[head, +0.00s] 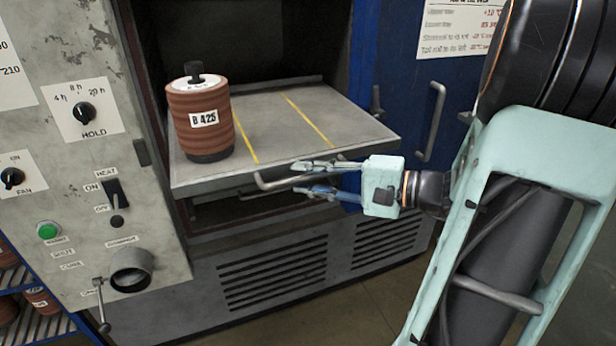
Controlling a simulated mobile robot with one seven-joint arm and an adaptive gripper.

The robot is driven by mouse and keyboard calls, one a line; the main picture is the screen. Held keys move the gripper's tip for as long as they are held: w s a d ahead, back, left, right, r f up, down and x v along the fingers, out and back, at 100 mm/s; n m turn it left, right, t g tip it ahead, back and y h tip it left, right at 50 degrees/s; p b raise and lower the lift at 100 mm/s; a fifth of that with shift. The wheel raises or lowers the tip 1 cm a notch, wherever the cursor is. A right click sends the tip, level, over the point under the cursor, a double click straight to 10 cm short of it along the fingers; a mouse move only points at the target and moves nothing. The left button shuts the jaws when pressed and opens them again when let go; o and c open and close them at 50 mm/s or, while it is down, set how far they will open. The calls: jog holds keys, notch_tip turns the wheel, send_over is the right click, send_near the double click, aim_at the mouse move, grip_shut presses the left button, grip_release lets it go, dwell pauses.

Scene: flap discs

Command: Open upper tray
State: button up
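A grey metal tray (330,125) with two yellow lines sticks out of the front of the oven (290,290). A bar handle (268,183) is on the tray's front edge. My gripper (298,178) comes from the right at that handle. Its fingers are apart, one above and one below the bar's right part. I cannot tell whether they touch it. A stack of brown flap discs (200,125) labelled "B 425", with a dark knob on top, stands upright on the tray's left part.
A dark gap lies under the tray. The control panel (85,170) with knobs, a switch and a green button is at the left. A blue door (410,100) with a vertical handle (432,120) stands at the right. A blue rack (40,325) with discs is at lower left.

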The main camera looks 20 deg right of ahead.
jog(key=v, duration=1.2)
dwell(0.5)
